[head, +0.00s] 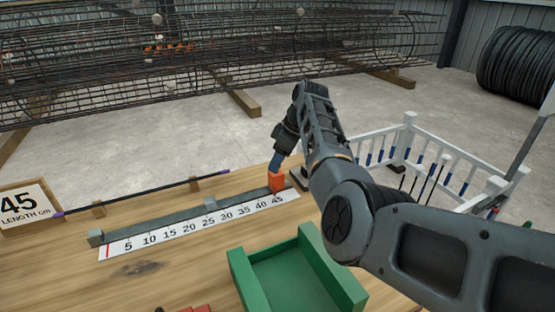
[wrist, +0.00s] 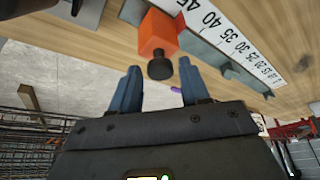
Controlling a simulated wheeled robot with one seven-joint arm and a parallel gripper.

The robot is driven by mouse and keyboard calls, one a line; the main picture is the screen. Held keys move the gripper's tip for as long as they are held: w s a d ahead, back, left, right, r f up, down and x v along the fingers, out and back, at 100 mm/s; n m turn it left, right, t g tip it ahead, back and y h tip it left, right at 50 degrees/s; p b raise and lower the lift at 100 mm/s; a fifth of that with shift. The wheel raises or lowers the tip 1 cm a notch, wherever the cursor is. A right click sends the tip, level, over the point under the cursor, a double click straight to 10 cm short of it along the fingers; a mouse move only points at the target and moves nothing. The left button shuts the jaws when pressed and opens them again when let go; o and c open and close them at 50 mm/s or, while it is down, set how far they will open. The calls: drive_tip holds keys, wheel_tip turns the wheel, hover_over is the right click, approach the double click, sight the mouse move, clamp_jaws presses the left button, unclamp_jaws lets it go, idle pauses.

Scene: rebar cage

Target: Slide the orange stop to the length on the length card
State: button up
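The orange stop (head: 276,182) sits on the grey rail (head: 190,215) near the 45 end of the white scale (head: 200,226). In the wrist view the orange stop (wrist: 158,34) has a black knob (wrist: 160,66) facing my gripper. My gripper (wrist: 160,78) is open, with one blue finger on each side of the knob and a gap to both. In the head view my gripper (head: 280,160) is just behind the stop, partly hidden by my arm. The length card (head: 28,206) at the left reads 45, LENGTH cm.
A dark bar with purple ends (head: 140,194) lies on wooden blocks behind the rail. A green tray (head: 295,282) stands at the front. A white railing rack (head: 440,150) is at the right. Rebar cages (head: 200,60) lie on the floor behind.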

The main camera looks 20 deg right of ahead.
drive_tip(key=shift+o, duration=0.8)
drive_tip(key=v, duration=0.7)
drive_tip(key=shift+r+b, duration=0.3)
drive_tip(key=shift+r, duration=0.05)
drive_tip(key=shift+s+d, duration=0.1)
